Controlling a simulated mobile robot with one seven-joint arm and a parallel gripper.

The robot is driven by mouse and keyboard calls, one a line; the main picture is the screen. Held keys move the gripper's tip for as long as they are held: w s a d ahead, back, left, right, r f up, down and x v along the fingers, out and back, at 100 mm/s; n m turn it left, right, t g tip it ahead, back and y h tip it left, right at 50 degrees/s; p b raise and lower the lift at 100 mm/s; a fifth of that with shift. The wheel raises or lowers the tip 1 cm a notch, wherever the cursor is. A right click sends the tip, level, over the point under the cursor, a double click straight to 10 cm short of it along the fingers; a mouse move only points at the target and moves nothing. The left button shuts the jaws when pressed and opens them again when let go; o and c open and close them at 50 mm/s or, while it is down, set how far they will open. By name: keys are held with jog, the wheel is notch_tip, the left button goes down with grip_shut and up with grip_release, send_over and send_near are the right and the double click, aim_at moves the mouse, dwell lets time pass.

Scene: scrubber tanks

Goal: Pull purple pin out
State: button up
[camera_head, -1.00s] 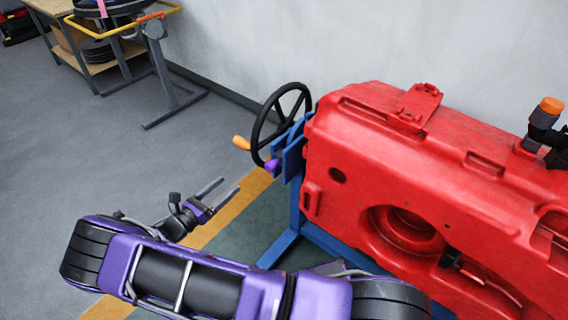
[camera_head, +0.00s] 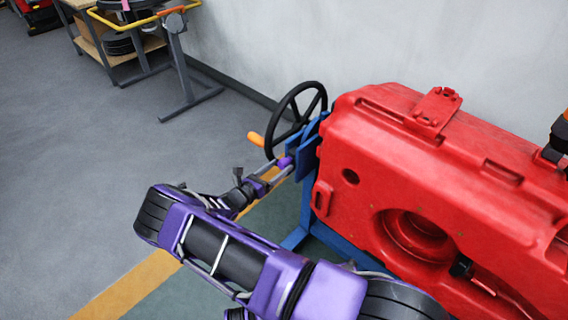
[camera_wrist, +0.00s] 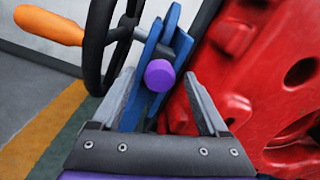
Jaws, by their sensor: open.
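The purple pin (camera_wrist: 160,75) shows its round purple end in the wrist view, sticking out from a blue bracket (camera_wrist: 152,40) beside a black handwheel. In the head view the pin (camera_head: 285,161) is a small purple spot on the bracket at the left end of the red tank. My gripper (camera_wrist: 160,100) is open, with one finger on each side of the pin's end in the wrist view. In the head view my gripper (camera_head: 276,170) reaches up to the pin. I cannot tell whether the fingers touch it. The rest of the pin is hidden in the bracket.
The black handwheel (camera_head: 272,125) with an orange handle (camera_head: 256,139) stands just behind the pin. The large red tank (camera_head: 430,170) is close on the right, on a blue frame. A workbench (camera_head: 140,50) stands at the back left. The grey floor at left is clear.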

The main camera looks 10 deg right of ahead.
aim_at(293, 156)
jog(key=shift+x, duration=1.5)
jog(key=shift+c, duration=0.3)
grip_shut()
jog(key=shift+a, duration=0.15)
